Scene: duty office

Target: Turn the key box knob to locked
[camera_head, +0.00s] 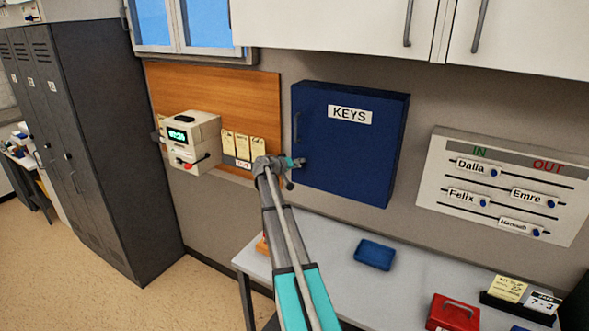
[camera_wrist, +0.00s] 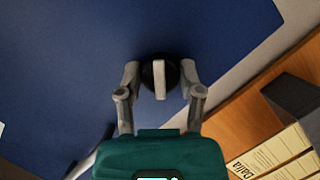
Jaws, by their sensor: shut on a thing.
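The blue key box (camera_head: 345,155) with a KEYS label hangs on the wall with its door closed. In the wrist view its blue door (camera_wrist: 70,70) fills much of the picture. The knob (camera_wrist: 159,78) has a round black base and a pale grey bar. My gripper (camera_wrist: 159,82) has one finger on each side of the knob and is shut on it. In the head view my gripper (camera_head: 296,163) is at the lower left of the box door and hides the knob. No locked or unlocked mark can be read.
A time clock (camera_head: 190,142) and yellow cards (camera_head: 236,146) are on the wooden board (camera_head: 225,95) left of the box. An IN/OUT board (camera_head: 500,188) hangs to the right. A blue tray (camera_head: 375,254) and a red box (camera_head: 453,313) stand on the desk below.

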